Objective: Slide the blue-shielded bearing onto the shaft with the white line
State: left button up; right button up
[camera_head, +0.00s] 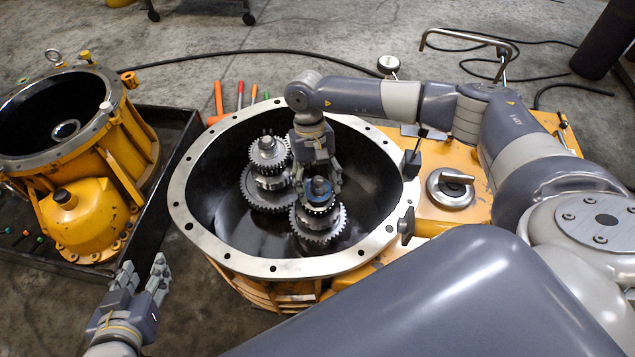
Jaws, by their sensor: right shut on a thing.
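Two geared shafts stand upright inside the round housing (181,200). The left shaft (268,155) carries several stacked gears and its top is bare of any gripper. The right shaft's gears (318,225) stand nearer to me. My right gripper (322,183) reaches down over the right shaft and is shut on a dark bluish ring, which looks like the blue-shielded bearing (318,187), at the shaft's top. The fingers partly hide it, and I cannot tell how far it sits on the shaft. No white line can be made out. My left gripper (144,278) is open and empty, outside the housing at lower left.
A second yellow housing (95,190) stands in a black tray (160,203) at left. Red, orange and green-handled tools (240,95) lie behind the round housing. A round metal part with a handle (451,187) sits on the yellow body at right. My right arm spans the housing's far rim.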

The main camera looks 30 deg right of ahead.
jog(key=shift+f, duration=0.1)
jog(key=o, duration=1.3)
jog(key=shift+o, duration=0.2)
jog(key=o, duration=0.4)
jog(key=shift+o, duration=0.2)
